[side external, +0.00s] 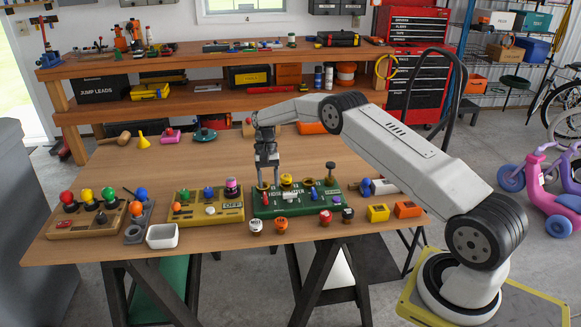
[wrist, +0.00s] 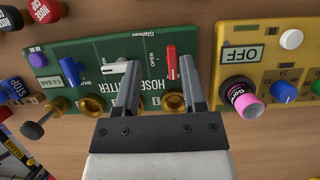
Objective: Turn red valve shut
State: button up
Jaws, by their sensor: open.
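The red valve (wrist: 172,62) is a bar-shaped handle on the green board (wrist: 205,47), lying up-and-down in the wrist view. An OPEN label is printed beside it. My gripper (wrist: 162,66) is open, with its fingertips on either side of the red valve; the right finger is closer to it. I cannot tell whether either finger touches it. In the side external view my gripper (side external: 267,180) points down over the left part of the green board (side external: 335,206).
A white lever (wrist: 117,70) is close to my left finger, and a blue lever (wrist: 72,72) lies farther left. Brass fittings (wrist: 174,103) line the board's edge. A yellow board (wrist: 240,70) with knobs stands to the right. Several caps and blocks (side external: 378,212) sit along the table's front.

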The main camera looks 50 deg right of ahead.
jog(key=s+a+r, duration=0.2)
jog(key=s+r, duration=0.5)
jog(key=s, duration=0.4)
jog(key=shift+s+a, duration=0.2)
jog(key=shift+a, duration=0.2)
dwell(0.4)
jog(key=shift+r, duration=0.1)
jog(key=shift+a, duration=0.1)
jog(key=s+a+r+n+t+h, duration=0.3)
jog(key=s+a+n+t, duration=0.2)
jog(key=s+a+n, duration=0.3)
jog(key=shift+s+a+n+t, duration=0.4)
jog(key=shift+s+a, duration=2)
jog(key=shift+s, duration=1.05)
